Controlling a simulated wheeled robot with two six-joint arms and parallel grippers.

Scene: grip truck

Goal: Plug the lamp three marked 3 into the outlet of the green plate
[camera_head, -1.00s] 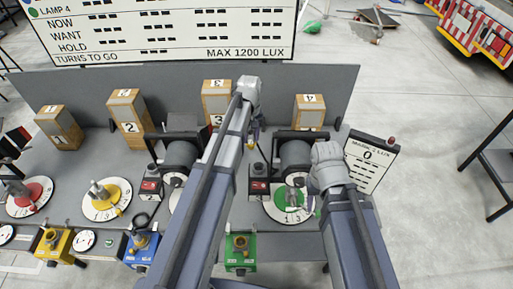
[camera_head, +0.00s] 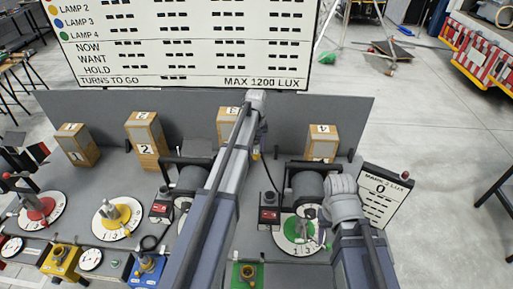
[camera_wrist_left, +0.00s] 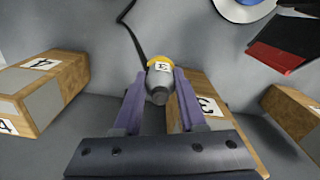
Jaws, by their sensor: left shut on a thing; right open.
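My left gripper (camera_head: 258,145) is shut on a grey plug marked 3 with a yellow collar (camera_wrist_left: 160,80); a black cable trails from it. In the left wrist view the purple fingers (camera_wrist_left: 155,95) clasp it from both sides, above the bench. The wooden lamp box marked 3 (camera_head: 229,123) stands beside it and also shows in the left wrist view (camera_wrist_left: 222,112). The green plate (camera_head: 257,272) is on a small box at the front edge, partly cut off by the frame. My right gripper (camera_head: 322,218) is open by the green dial (camera_head: 300,244); its fingertips are hard to make out.
Wooden boxes marked 1 (camera_head: 77,146), 2 (camera_head: 145,135) and 4 (camera_head: 322,142) stand along the back panel (camera_head: 280,112). A yellow box (camera_head: 62,258) and a blue box (camera_head: 147,268) sit on the front edge. Dark cylinders with frames stand mid-bench.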

